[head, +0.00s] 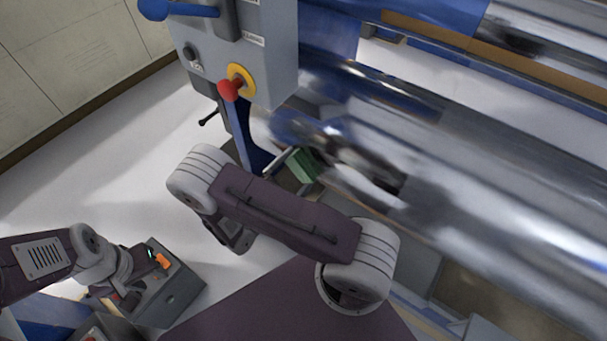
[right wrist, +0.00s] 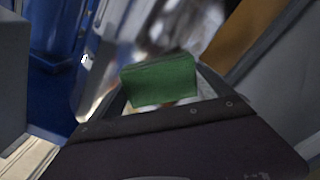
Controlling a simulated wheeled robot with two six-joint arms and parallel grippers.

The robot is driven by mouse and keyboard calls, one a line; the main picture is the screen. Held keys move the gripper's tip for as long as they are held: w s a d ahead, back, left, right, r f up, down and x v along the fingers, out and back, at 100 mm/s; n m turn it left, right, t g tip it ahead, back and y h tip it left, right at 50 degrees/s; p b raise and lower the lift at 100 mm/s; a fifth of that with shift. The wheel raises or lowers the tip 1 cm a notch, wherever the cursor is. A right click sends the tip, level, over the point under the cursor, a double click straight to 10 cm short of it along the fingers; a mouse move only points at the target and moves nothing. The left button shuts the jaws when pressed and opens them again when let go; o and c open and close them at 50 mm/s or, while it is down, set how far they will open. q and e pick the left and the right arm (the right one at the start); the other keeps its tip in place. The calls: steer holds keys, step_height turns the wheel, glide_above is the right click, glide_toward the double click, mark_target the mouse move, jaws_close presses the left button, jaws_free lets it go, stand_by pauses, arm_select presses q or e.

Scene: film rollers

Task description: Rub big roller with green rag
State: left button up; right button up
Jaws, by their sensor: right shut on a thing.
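The big roller (head: 470,205) is a shiny metal cylinder running diagonally across the right of the head view. Its polished surface also shows in the right wrist view (right wrist: 190,30). The green rag (head: 301,166) is at the roller's left end; in the right wrist view the rag (right wrist: 160,82) is held between the fingers. My right gripper (head: 290,160) is shut on the rag, close to the roller; I cannot tell whether the rag touches it. My left gripper (head: 150,262) is low at the left, above a grey box; its fingers are too small to read.
A grey control panel (head: 270,50) with a red knob (head: 229,91) on a yellow ring stands left of the rollers. A grey box (head: 172,298) with an orange part is at lower left. White floor (head: 110,150) lies open at left.

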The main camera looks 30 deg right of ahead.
steer(key=shift+w, duration=0.2)
steer(key=shift+a, duration=0.1)
steer(key=shift+a, duration=0.3)
steer(key=shift+v, duration=2.6)
steer(key=shift+s+a, duration=0.1)
steer(key=shift+s, duration=0.05)
steer(key=v, duration=0.2)
steer(key=shift+s+a, duration=0.2)
steer(key=shift+a, duration=0.1)
